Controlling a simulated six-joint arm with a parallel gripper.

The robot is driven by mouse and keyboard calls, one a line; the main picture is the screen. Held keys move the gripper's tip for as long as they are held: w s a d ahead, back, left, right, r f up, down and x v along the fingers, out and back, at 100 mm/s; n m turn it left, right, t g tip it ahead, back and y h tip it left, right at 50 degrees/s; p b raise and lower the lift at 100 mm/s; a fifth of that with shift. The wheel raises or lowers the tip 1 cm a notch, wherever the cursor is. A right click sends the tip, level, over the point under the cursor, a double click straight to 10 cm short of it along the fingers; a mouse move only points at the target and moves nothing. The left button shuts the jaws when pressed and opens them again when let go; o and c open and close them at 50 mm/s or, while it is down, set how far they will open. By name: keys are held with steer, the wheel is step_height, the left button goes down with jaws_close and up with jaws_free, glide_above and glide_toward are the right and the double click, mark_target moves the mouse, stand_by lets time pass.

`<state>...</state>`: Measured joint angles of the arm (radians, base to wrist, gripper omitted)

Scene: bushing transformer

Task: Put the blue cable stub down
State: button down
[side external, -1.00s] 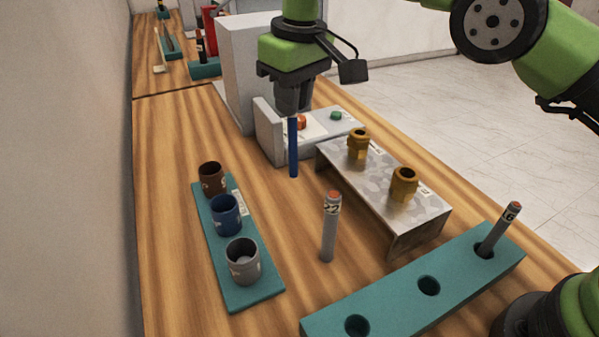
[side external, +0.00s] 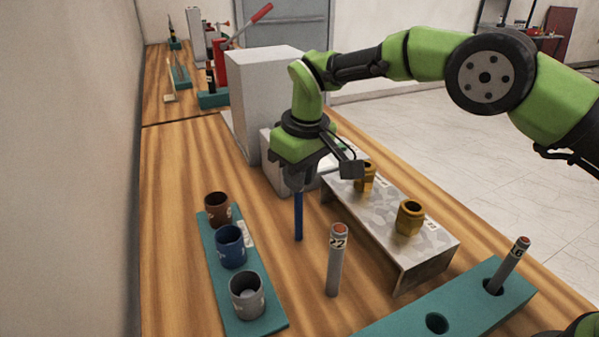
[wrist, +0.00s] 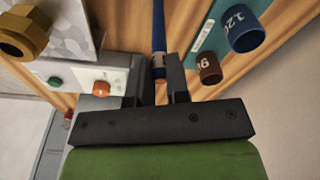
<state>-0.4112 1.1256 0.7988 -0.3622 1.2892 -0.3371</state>
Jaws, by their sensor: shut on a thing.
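The blue cable stub (side external: 298,218) hangs upright below my gripper (side external: 297,186). My gripper is shut on its upper end. The stub's lower end is close to the wooden table, between the cup rack and the metal stand; I cannot tell whether it touches. In the wrist view the blue stub (wrist: 158,30) runs away from between the fingers of my gripper (wrist: 160,82), with a copper-coloured end near them.
A grey stub marked 22 (side external: 336,262) stands upright just in front. A teal rack (side external: 212,250) with brown, blue and grey cups is left. A metal stand (side external: 385,235) with brass fittings is right. A teal holed block (side external: 465,305) holds another grey stub (side external: 508,265).

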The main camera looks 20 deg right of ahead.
steer(key=c, duration=1.1)
jaws_free()
step_height(320, 180, up, 12)
steer(key=s, duration=0.1)
steer(key=shift+s+d, duration=0.15)
steer(key=shift+d, duration=0.1)
steer(key=shift+r, duration=0.15)
